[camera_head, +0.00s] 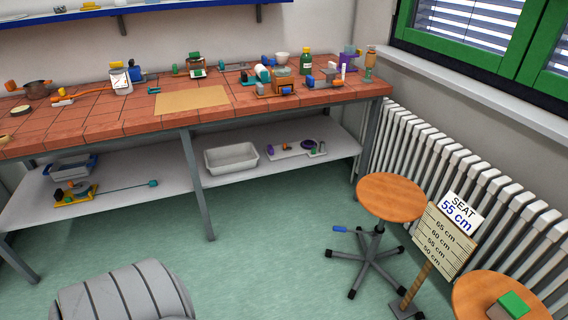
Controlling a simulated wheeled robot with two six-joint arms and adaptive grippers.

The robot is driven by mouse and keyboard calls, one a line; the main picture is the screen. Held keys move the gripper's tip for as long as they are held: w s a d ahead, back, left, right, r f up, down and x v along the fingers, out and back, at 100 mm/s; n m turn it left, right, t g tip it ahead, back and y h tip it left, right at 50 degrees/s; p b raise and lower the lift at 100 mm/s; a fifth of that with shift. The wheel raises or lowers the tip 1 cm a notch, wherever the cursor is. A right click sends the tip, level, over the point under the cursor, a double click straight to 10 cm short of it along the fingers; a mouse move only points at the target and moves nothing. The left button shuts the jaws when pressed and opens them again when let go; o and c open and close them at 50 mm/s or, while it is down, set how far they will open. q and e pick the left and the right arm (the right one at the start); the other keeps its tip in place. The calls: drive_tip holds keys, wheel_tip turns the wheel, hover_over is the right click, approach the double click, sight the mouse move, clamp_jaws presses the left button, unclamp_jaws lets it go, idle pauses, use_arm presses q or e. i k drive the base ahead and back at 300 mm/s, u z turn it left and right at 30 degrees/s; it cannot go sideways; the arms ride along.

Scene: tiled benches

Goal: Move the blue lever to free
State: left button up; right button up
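The blue lever (340,229) is a small blue handle under the seat of a round wooden stool (390,196), on its left side. The stool has a dark column and a grey star base with dark feet on the green floor. A sign reading "SEAT 55 cm" (462,208) stands just right of the stool, above a height scale (445,240) with marks from 65 to 50 cm. I see no labels for the lever's positions. Neither of my grippers is in view.
A second round stool (470,293) with a green-topped block (513,304) is at the lower right. A radiator (480,180) runs along the right wall. A tiled bench (120,112) with many objects stands behind.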

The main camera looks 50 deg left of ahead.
sight(335, 228)
drive_tip(key=u, duration=1.1)
drive_tip(key=k, duration=0.4)
drive_tip(key=u, duration=0.9)
drive_tip(key=i, duration=1.45)
drive_tip(key=z, duration=0.75)
drive_tip(key=i, duration=0.85)
drive_tip(key=z, duration=1.5)
drive_tip(key=i, duration=0.65)
drive_tip(key=z, duration=0.55)
